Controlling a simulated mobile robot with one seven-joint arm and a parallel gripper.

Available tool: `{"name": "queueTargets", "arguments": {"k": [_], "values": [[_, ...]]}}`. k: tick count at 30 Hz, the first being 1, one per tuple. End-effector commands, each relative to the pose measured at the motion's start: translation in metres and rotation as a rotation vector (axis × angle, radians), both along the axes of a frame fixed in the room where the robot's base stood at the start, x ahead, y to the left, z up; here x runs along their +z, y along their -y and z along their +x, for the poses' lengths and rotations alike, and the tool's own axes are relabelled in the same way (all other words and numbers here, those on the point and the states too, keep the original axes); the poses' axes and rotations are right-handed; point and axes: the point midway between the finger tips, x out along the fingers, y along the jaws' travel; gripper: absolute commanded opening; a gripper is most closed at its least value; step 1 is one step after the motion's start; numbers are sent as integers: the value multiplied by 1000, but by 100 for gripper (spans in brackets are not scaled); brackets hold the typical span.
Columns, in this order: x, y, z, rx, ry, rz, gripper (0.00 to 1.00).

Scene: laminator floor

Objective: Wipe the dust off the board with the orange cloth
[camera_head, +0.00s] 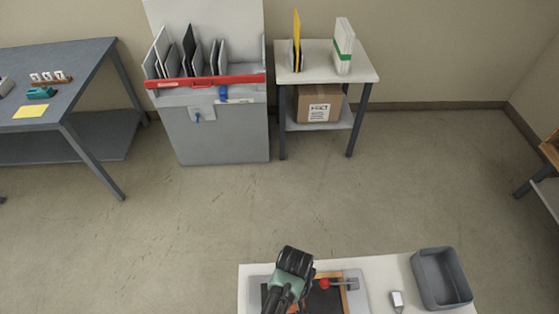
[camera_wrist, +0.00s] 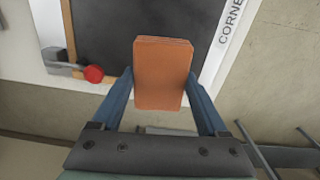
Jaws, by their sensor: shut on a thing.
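The orange cloth (camera_wrist: 162,75) is a folded block between the two blue fingers of my gripper (camera_wrist: 162,90) in the wrist view, and the gripper is shut on it. The dark board (camera_wrist: 120,35) lies behind the cloth, with a white edge with lettering at its right. I cannot tell whether the cloth touches the board, and no dust can be made out. In the head view the board (camera_head: 328,300) lies on the white table at the bottom, partly hidden by my arm. The cloth cannot be made out there.
A red knob (camera_head: 324,283) sits at the board's wooden strip. A grey bin (camera_head: 440,278) and a small white-and-grey item (camera_head: 397,301) are on the table to the right. A grey cabinet (camera_head: 220,135), a side table (camera_head: 318,58) and a desk (camera_head: 70,75) stand beyond open floor.

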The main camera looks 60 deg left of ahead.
Motion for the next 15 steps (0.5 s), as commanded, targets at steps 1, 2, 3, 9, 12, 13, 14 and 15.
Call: {"name": "queueTargets", "arguments": {"k": [1, 2, 3, 9, 12, 13, 14, 15], "values": [[9, -1, 1, 0, 0, 0, 24], [12, -1, 1, 0, 0, 0, 24], [16, -1, 2, -1, 0, 0, 24], [25, -2, 3, -3, -1, 0, 24], [24, -2, 3, -4, -1, 0, 24], [24, -2, 3, -4, -1, 0, 24], [24, -2, 3, -4, -1, 0, 24], [23, -2, 3, -4, -1, 0, 24]]}}
